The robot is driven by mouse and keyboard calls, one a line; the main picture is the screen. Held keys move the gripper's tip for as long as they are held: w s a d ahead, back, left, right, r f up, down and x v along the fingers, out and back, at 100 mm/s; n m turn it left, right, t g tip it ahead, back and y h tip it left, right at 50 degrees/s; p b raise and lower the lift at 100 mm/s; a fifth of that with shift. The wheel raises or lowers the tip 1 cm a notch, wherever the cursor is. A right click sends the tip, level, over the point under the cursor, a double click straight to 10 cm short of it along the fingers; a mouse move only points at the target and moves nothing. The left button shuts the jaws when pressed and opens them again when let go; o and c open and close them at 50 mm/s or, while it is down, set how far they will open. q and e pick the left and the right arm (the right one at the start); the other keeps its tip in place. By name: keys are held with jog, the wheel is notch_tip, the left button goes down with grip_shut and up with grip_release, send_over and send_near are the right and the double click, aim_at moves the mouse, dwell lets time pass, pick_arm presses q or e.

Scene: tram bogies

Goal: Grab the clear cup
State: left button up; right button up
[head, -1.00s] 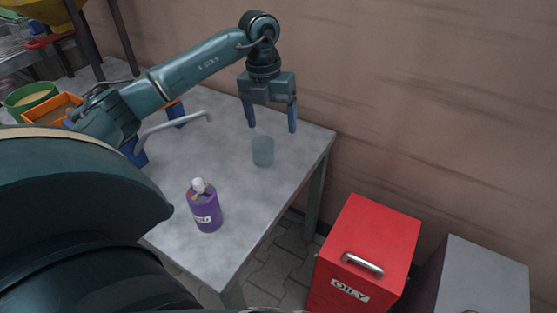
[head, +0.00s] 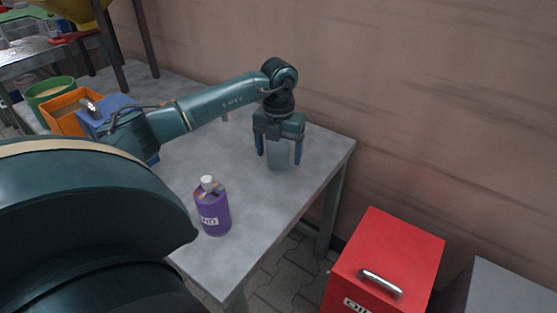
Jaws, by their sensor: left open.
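The clear cup (head: 278,156) stands upright on the grey table (head: 250,245), towards its right side. My left gripper (head: 279,160) points straight down over the cup, with one finger on each side of it. The jaws are open, and I cannot tell whether either finger touches the cup. The upper part of the cup sits between the fingers, partly hidden under the gripper body. My right gripper is not in view.
A purple bottle (head: 213,212) with a white cap stands near the table's front edge. An orange bin (head: 62,122) and a green tub (head: 42,92) are at the far left. A red cabinet (head: 400,250) stands right of the table, before the brown wall.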

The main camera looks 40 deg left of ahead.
pick_arm(q)
jog(key=shift+f, duration=0.85)
jog(key=shift+c, duration=0.2)
jog(key=c, duration=1)
jog(key=shift+r, duration=0.1)
